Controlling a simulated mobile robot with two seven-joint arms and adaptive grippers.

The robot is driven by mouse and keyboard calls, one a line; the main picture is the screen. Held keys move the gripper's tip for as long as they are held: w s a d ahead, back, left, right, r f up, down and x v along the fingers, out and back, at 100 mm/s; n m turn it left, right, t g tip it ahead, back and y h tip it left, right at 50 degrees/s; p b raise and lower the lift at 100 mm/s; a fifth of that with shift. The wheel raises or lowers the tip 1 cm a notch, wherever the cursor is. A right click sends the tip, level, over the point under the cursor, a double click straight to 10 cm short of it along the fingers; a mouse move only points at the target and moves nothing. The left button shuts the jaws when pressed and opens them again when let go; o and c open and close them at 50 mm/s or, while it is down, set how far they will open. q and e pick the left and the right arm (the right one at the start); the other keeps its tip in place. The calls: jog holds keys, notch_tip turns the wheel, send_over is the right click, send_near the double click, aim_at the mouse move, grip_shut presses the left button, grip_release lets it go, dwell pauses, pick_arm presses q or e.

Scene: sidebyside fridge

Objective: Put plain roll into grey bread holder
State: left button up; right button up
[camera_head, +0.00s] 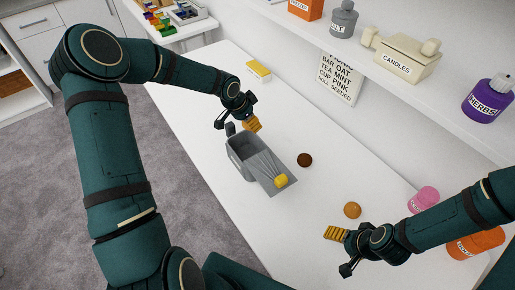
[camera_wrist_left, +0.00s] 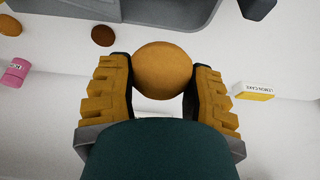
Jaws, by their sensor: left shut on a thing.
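A round, plain golden-brown roll (camera_wrist_left: 162,68) is between the two yellow-padded fingers of my left gripper (camera_head: 237,124). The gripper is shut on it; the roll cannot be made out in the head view. The grey bread holder (camera_head: 238,150) stands on the white table, just in front of my left gripper, with a sloping ribbed part to its right. The holder's edge also shows at the top of the left wrist view (camera_wrist_left: 180,10). My right gripper (camera_head: 342,250) is over the near part of the table, its fingers apart and nothing seen between them.
A lemon cake box (camera_head: 258,70) is at the far end. Pink (camera_head: 424,199) and orange (camera_head: 476,243) jars stand under the shelf.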

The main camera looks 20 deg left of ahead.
aim_at(251, 152)
pick_arm(q)
jog(key=shift+w, duration=0.2)
pick_arm(e)
jog(key=shift+w, duration=0.2)
pick_arm(q)
notch_tip(251, 152, down, 18)
jog(key=shift+r+b, duration=0.15)
jog(key=shift+b, duration=0.6)
pick_arm(e)
jog(key=shift+f, duration=0.8)
jog(key=shift+f, duration=0.15)
pick_arm(q)
jog(key=o, duration=0.7)
jog(key=shift+o, duration=0.2)
jog(key=shift+s+a+r, duration=0.1)
jog(key=shift+r, duration=0.15)
pick_arm(e)
jog(key=shift+r, duration=0.2)
jog(key=shift+r+p, duration=0.7)
jog(key=shift+r, duration=0.05)
pick_arm(q)
jog(key=v, duration=1.1)
jog(key=shift+r, duration=0.25)
